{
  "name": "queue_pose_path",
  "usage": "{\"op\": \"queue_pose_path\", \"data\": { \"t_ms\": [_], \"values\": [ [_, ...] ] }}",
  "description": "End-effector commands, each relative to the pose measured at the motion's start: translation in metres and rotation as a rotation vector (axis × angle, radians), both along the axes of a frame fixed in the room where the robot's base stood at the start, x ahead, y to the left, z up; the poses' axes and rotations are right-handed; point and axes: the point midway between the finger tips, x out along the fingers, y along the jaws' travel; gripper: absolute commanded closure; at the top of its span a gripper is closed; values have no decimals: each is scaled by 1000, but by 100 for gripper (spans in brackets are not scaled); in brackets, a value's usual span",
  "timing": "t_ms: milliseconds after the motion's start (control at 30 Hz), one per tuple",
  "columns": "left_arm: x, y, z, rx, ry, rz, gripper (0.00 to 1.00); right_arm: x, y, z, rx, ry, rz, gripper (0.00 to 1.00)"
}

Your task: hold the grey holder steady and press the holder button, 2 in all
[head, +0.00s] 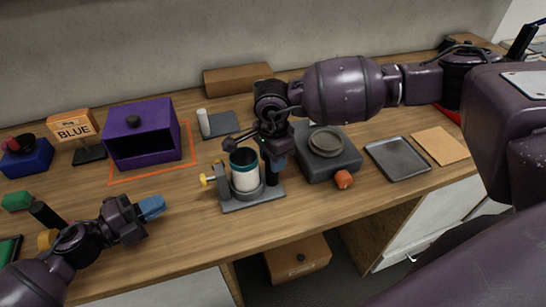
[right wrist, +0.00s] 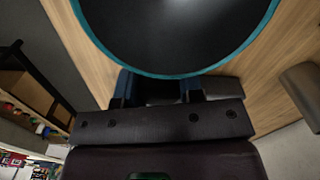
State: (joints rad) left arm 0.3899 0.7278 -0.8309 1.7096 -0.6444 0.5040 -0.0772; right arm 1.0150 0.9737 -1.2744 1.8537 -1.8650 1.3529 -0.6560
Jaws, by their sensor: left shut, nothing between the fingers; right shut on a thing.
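The grey holder (head: 262,200) stands on the table in the middle of the head view. A white cylinder (head: 244,172) with a teal rim sits upright in it, and its dark round top fills the upper right wrist view (right wrist: 180,30). A yellow knob (head: 206,181), which looks like the holder button, sticks out at the holder's left side. My right gripper (head: 276,165) is shut on a dark upright part at the holder's right, beside the cylinder; its fingers partly hide it. My left gripper (head: 152,207) is shut and empty, left of the holder, apart from it.
A purple box (head: 140,135) stands at the back left in an orange outline. A grey block with a round dish (head: 327,140) and an orange knob (head: 343,179) is close right of the holder. A metal tray (head: 398,158) lies farther right. Table between left gripper and holder is clear.

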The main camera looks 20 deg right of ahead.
Motion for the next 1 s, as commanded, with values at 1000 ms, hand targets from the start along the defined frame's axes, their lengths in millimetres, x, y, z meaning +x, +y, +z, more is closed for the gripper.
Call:
{"op": "queue_pose_path", "data": {
  "t_ms": [1000],
  "values": [
    [22, 10, -8, 292, -506, 269, 100, 0, 0, 1, 1, -1, 0, 93]
  ]
}}
